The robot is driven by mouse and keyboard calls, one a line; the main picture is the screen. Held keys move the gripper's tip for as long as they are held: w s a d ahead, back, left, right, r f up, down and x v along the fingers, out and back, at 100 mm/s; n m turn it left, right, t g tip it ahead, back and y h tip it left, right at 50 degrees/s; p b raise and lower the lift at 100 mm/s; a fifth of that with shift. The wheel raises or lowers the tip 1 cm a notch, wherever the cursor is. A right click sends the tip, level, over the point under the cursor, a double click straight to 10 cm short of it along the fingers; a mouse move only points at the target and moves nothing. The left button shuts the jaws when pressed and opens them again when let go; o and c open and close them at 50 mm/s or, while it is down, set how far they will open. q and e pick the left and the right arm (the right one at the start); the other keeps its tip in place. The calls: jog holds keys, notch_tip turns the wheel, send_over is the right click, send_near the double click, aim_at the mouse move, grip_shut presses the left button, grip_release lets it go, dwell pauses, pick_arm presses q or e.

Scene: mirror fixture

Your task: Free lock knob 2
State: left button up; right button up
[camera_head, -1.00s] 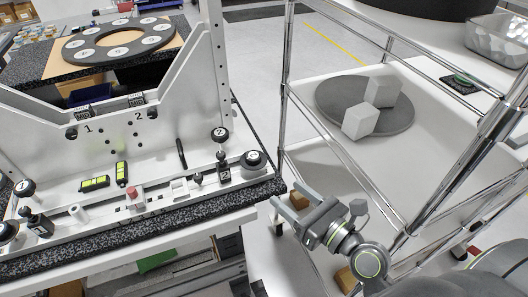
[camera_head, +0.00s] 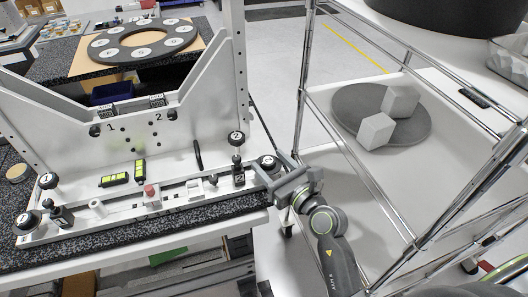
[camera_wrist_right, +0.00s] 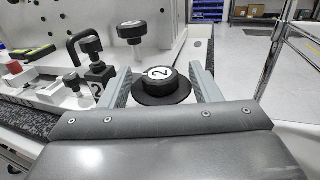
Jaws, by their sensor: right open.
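A low, wide black knob with a white label (camera_head: 268,161) sits at the right end of the fixture's base rail. In the right wrist view this knob (camera_wrist_right: 160,79) reads "2". My right gripper (camera_head: 270,164) is open, with one finger on each side of this knob; I cannot tell whether they touch it. The jaws also show in the right wrist view (camera_wrist_right: 162,82). A taller stemmed black knob (camera_head: 236,137) and a small black toggle clamp marked 2 (camera_head: 238,174) stand just left of it. My left gripper is out of view.
The fixture's upright plate (camera_head: 130,125) rises behind the rail. Yellow-and-black blocks (camera_head: 115,180), a red-topped part (camera_head: 151,192) and a second set of black knobs (camera_head: 28,220) are farther left. A wire-frame cart (camera_head: 300,95) with grey blocks stands close on the right.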

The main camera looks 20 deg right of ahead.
aim_at(262, 158)
jog(key=shift+x, duration=1.75)
jog(key=c, duration=1)
jog(key=n+g+y+b, duration=0.1)
jog(key=y, duration=0.1)
jog(key=n+g+y+b, duration=0.1)
jog(key=n+y, duration=0.1)
jog(key=n+g+y+b, duration=0.1)
jog(key=b, duration=0.1)
jog(key=shift+s+a+f+y, duration=0.15)
jog(key=shift+a+f+y, duration=0.15)
jog(key=shift+y, duration=0.1)
jog(key=shift+s+a+r+n+g+y+b, duration=0.1)
jog(key=shift+r+n+g+y+b, duration=0.05)
jog(key=shift+n+g+y+b, duration=0.45)
jog(key=shift+r+n+g+y+b, duration=0.1)
jog(key=shift+n+g+y+b, duration=0.4)
jog(key=shift+g+b, duration=0.1)
jog(key=o, duration=1)
